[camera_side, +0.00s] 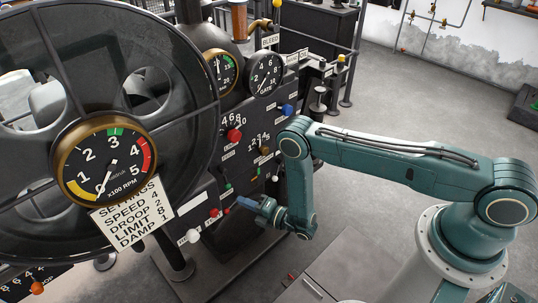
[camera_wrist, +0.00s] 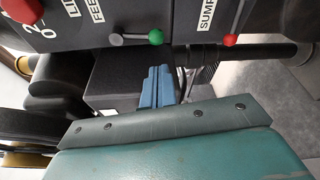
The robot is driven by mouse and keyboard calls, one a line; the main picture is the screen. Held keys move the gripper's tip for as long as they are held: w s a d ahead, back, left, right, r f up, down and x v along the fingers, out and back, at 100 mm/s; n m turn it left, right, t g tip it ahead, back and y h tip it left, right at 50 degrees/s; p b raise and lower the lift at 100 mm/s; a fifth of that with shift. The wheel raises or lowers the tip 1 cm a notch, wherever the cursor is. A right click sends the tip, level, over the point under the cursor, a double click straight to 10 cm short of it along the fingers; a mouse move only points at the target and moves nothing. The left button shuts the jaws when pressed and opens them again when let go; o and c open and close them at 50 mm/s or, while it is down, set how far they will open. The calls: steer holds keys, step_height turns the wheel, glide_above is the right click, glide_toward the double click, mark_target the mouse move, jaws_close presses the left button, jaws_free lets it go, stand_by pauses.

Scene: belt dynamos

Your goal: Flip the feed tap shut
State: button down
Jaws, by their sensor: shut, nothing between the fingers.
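The feed tap is a short grey lever with a green knob (camera_wrist: 155,37) in the wrist view, beside a partly cut-off label (camera_wrist: 97,11) starting "FEE". Its lever runs from a grey hub to the knob, pointing away from the label's top edge, so it seems to hang down. In the side view a small green knob (camera_side: 228,185) shows low on the panel, likely this one. My gripper (camera_side: 243,202) has blue fingers, shut and empty, in front of the lower panel. In the wrist view the fingers (camera_wrist: 157,70) are close to the green knob, with a visible gap in the picture.
A red-knobbed lever (camera_wrist: 230,40) sits beside the SUMP label (camera_wrist: 206,12) near the feed tap. A red knob (camera_side: 234,135) and a blue knob (camera_side: 287,110) stick out higher on the panel. A large dark wheel (camera_side: 205,60) stands at left. Open floor lies right.

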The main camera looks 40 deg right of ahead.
mark_target(226, 180)
steer(key=x, duration=0.7)
stand_by(0.3)
